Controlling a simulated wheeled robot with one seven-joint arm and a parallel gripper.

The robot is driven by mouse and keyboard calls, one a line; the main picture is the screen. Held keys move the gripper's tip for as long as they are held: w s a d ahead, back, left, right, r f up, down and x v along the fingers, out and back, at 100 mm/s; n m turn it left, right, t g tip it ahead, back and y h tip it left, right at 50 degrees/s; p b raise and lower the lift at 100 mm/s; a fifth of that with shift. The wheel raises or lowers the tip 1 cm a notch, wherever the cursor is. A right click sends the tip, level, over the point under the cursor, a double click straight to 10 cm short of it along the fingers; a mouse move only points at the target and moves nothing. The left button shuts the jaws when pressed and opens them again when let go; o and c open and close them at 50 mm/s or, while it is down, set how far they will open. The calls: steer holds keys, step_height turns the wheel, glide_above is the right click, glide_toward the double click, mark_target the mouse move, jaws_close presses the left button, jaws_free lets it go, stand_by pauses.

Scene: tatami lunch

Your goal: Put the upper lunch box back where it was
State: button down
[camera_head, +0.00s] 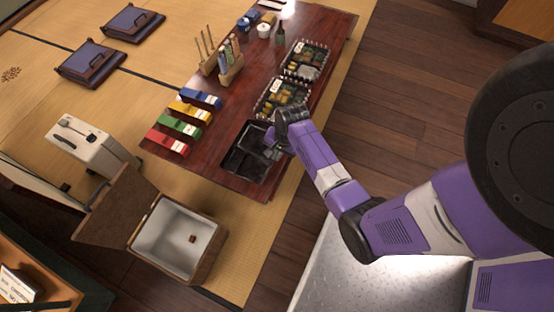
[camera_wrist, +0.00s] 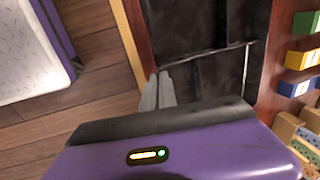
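A black, divided lunch box (camera_head: 243,162) with empty-looking compartments is at the near end of the low red-brown table. It also fills the upper middle of the wrist view (camera_wrist: 200,25). I cannot tell whether it is one box or two stacked. My gripper (camera_head: 272,152) is at its right side. In the wrist view my two grey fingertips (camera_wrist: 158,78) are close together, with the box's edge running between them, so they appear shut on its rim. Two filled lunch boxes, one nearer (camera_head: 279,97) and one farther (camera_head: 305,60), stand in a row beyond it.
Several coloured boxes (camera_head: 188,110) lie along the table's left side. A wooden holder (camera_head: 231,72) with bottles stands behind them. An open cooler box (camera_head: 205,225) and a pale case (camera_head: 92,147) are on the tatami. Wood floor right of the table is clear.

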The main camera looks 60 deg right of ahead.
mark_target(275, 165)
steer(key=shift+f+b, duration=0.75)
steer(key=shift+f, duration=1.7)
steer(key=shift+f, duration=0.1)
steer(key=c, duration=1.7)
jaws_free()
